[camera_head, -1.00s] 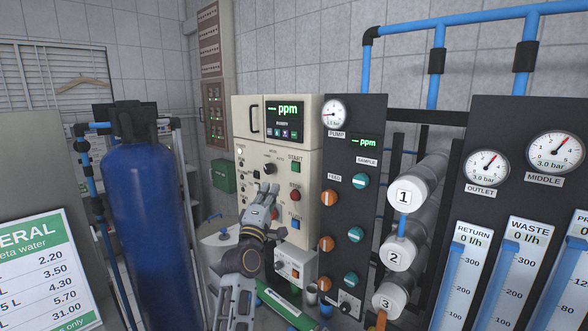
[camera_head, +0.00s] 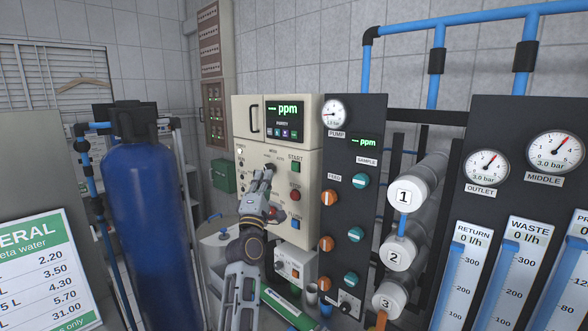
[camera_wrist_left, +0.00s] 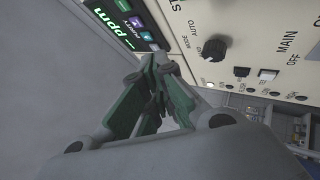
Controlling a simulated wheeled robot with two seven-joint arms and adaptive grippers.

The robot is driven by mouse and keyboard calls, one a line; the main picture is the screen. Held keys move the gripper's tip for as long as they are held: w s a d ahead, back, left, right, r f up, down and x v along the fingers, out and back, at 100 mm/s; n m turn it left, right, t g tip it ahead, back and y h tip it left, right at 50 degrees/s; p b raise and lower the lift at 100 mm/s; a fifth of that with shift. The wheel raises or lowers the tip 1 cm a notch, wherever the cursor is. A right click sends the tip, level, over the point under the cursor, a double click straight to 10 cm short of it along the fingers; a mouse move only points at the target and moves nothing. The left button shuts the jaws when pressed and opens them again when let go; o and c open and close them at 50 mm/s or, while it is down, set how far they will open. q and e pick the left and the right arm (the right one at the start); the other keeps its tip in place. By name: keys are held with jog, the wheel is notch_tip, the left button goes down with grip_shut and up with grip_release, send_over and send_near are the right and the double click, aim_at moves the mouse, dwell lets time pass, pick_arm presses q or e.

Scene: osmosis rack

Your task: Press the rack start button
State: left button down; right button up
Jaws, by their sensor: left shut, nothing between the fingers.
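The green start button (camera_head: 295,167) is on the cream control panel (camera_head: 243,117), under its START label. In the left wrist view only the letters "ST" show at the top edge; I cannot make out the button there. My left gripper (camera_head: 267,172) is shut and empty in front of the panel, left of the start button and near the mode knob. In the left wrist view its closed fingers (camera_wrist_left: 160,62) appear between the ppm display (camera_wrist_left: 128,20) and the black mode knob (camera_wrist_left: 214,48). Contact with the panel cannot be told. My right gripper is not in view.
Below the start button are a red stop button (camera_head: 295,195) and a blue button (camera_head: 294,223). A dark panel with orange and teal knobs (camera_head: 360,180) stands to the right. A blue tank (camera_head: 150,230) stands to the left.

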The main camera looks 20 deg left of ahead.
pick_arm(q)
jog(key=w+d, duration=0.2)
jog(key=w, duration=0.5)
jog(key=shift+w+d+b, duration=0.3)
jog(key=shift+w+d, duration=0.05)
jog(key=shift+w+d, duration=0.3)
jog(key=shift+w, duration=0.5)
dwell(2.8)
jog(key=shift+s, duration=0.1)
dwell(0.3)
jog(key=shift+s+a, duration=0.3)
jog(key=shift+s, duration=0.45)
jog(key=shift+s+a+p, duration=0.2)
jog(key=shift+s+a, duration=0.1)
jog(key=shift+s, duration=0.5)
jog(key=shift+s+a+p, duration=0.2)
jog(key=shift+s+a, duration=0.05)
jog(key=shift+s, duration=0.5)
jog(key=shift+s+a+p, duration=0.2)
jog(key=shift+s+a, duration=0.1)
jog(key=shift+s, duration=0.5)
